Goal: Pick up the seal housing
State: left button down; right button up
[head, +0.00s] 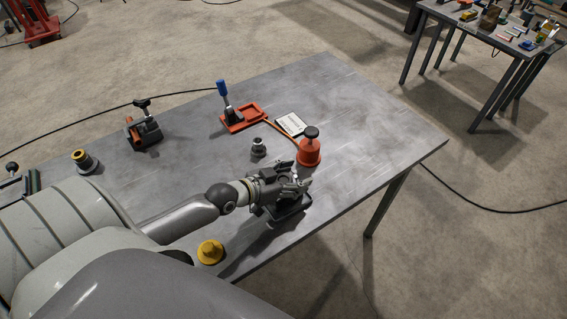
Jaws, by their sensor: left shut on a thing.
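My left gripper (301,184) reaches in from the left, low over the right part of the grey metal table (365,130). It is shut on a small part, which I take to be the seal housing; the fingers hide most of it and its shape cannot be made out. A dark fixture (290,212) shows just under the gripper, and I cannot tell whether the held part touches it. My right gripper is not in view.
A red-orange pot with a black knob (309,151) stands close beyond the gripper. A small grey part (259,148), a red fixture with a blue handle (243,118), a white card (291,124), a black clamp (144,132) and a yellow part (210,252) stand around. The table's right end is clear.

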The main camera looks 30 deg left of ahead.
pick_arm(q)
jog(key=shift+w+r, duration=0.15)
jog(key=shift+r, duration=0.2)
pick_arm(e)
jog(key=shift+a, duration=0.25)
pick_arm(q)
jog(key=shift+w, duration=0.1)
jog(key=shift+r, duration=0.55)
notch_tip(320, 180, up, 2)
jog(key=shift+a+r, duration=0.1)
jog(key=shift+a, duration=0.05)
jog(key=s+a+r, duration=0.1)
jog(key=a+r, duration=0.8)
jog(key=a, duration=0.4)
jog(key=shift+s+a+r+b, duration=0.2)
jog(key=shift+a+b, duration=0.1)
jog(key=shift+b, duration=0.1)
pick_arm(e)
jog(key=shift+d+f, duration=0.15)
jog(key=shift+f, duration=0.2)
